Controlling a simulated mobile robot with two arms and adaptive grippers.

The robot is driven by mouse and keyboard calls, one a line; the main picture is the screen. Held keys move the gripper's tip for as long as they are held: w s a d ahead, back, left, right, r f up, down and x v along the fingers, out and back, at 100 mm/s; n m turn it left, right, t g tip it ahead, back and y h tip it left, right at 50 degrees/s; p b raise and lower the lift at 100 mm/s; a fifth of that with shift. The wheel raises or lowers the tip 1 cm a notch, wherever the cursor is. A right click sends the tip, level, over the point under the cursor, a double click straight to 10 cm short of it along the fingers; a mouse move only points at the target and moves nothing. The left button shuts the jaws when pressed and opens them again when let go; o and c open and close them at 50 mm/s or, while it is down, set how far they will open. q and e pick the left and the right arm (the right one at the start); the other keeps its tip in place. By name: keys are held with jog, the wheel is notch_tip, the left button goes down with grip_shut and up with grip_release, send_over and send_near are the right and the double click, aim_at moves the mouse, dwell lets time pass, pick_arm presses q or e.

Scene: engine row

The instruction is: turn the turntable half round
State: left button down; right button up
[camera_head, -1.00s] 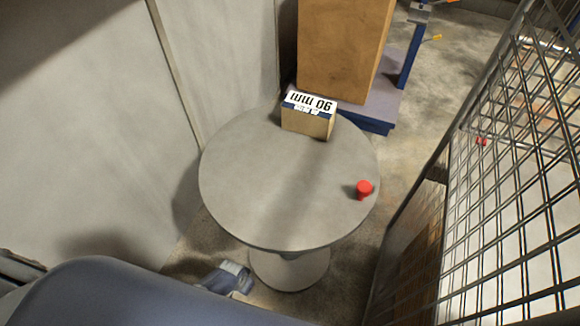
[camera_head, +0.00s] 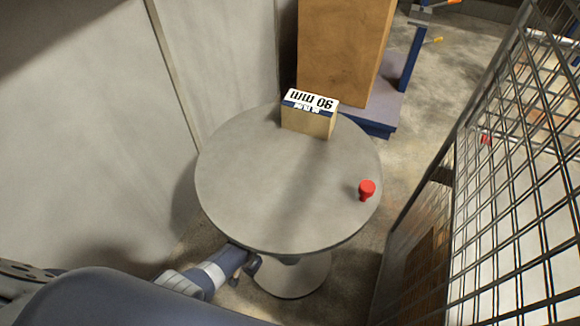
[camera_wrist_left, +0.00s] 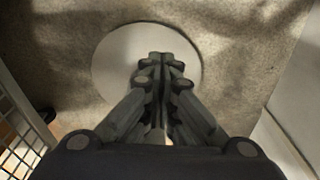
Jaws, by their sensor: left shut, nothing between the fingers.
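The turntable (camera_head: 270,200) is a round grey disc on a pedestal, in the middle of the head view. A small red knob (camera_head: 366,190) stands upright near its right edge. A cardboard box (camera_head: 308,122) with a white "90 mm" label sits at its far edge. My left gripper (camera_head: 247,270) is at the near-left rim, low beside it, with its tip close to the rim; I cannot tell whether it touches. In the left wrist view the left gripper (camera_wrist_left: 161,62) is shut with nothing between its fingers, over a pale round surface (camera_wrist_left: 110,60). My right gripper is not in view.
A wire mesh cage (camera_head: 510,170) stands close on the right. A pale wall (camera_head: 90,130) runs along the left. Behind the turntable a tall brown box (camera_head: 340,50) stands on a blue platform scale (camera_head: 385,95). Bare floor lies between turntable and cage.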

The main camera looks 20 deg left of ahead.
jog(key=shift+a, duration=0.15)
pick_arm(q)
jog(key=shift+w+a+b, duration=0.2)
jog(key=shift+w+a, duration=0.1)
jog(key=shift+a, duration=0.35)
jog(key=shift+w+a+b, duration=0.25)
jog(key=shift+w+a, duration=0.05)
jog(key=shift+a, duration=0.4)
jog(key=shift+w+a+b, duration=0.2)
jog(key=shift+w+a, duration=0.1)
jog(key=shift+a, duration=0.35)
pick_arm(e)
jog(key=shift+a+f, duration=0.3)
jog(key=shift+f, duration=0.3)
pick_arm(q)
jog(key=w+a+b, duration=0.2)
jog(key=a, duration=0.1)
jog(key=shift+w+a, duration=0.2)
jog(key=shift+w, duration=0.15)
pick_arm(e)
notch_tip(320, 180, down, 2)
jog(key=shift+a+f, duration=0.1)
pick_arm(q)
jog(key=shift+w+a, duration=0.1)
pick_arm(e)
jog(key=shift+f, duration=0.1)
